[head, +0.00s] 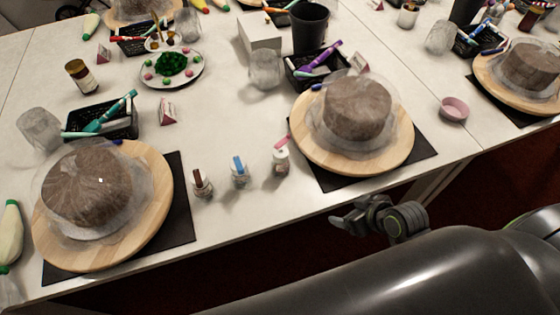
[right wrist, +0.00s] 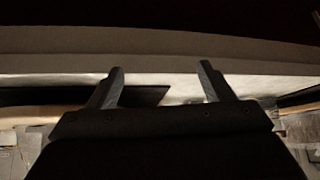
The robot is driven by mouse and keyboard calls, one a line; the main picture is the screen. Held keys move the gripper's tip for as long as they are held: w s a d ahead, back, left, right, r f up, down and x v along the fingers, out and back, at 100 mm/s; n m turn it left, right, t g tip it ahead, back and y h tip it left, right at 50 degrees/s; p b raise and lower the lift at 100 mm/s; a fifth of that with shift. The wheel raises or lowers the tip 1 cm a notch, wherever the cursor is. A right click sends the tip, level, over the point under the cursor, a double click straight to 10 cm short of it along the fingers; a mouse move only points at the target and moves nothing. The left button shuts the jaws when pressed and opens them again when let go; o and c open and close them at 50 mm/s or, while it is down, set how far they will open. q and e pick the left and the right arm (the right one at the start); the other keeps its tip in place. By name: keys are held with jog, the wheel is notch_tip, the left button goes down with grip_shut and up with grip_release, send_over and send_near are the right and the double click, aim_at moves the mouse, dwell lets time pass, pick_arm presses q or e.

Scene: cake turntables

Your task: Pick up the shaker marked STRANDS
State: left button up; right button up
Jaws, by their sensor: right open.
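Three small shakers stand in a row near the table's front edge in the head view: one with a brown-red top (head: 202,184), one with a blue top (head: 239,171) and one with a pink top (head: 281,160). Their markings are too small to read, so I cannot tell which says STRANDS. My right gripper (head: 348,222) is in front of the table edge, right of and nearer than the shakers, touching none of them. In the right wrist view its two fingers (right wrist: 161,70) are apart with nothing between them. My left gripper is not in view.
Wooden turntables with wrapped brown cakes stand left (head: 155,215) and right (head: 395,155) of the shakers, on dark mats. Black baskets (head: 122,122) of tools and a plate (head: 190,78) of green decoration stand behind. The table strip around the shakers is clear.

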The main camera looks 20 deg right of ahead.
aim_at(288, 164)
jog(key=w+a+r+n+t+y, duration=0.35)
jog(key=w+r+y, duration=0.2)
jog(key=r, duration=0.45)
jog(key=shift+n+g+h, duration=0.25)
jog(key=p+x, duration=0.1)
jog(key=x, duration=1.2)
jog(key=shift+w+d, duration=0.1)
jog(key=shift+w, duration=0.1)
jog(key=shift+w+a+f+p, duration=0.1)
jog(key=shift+w+a+p, duration=0.25)
jog(key=shift+w, duration=0.1)
jog(key=shift+p+x, duration=0.35)
jog(key=shift+x, duration=1.6)
jog(key=shift+d, duration=0.1)
jog(key=shift+c, duration=0.2)
jog(key=c, duration=1.1)
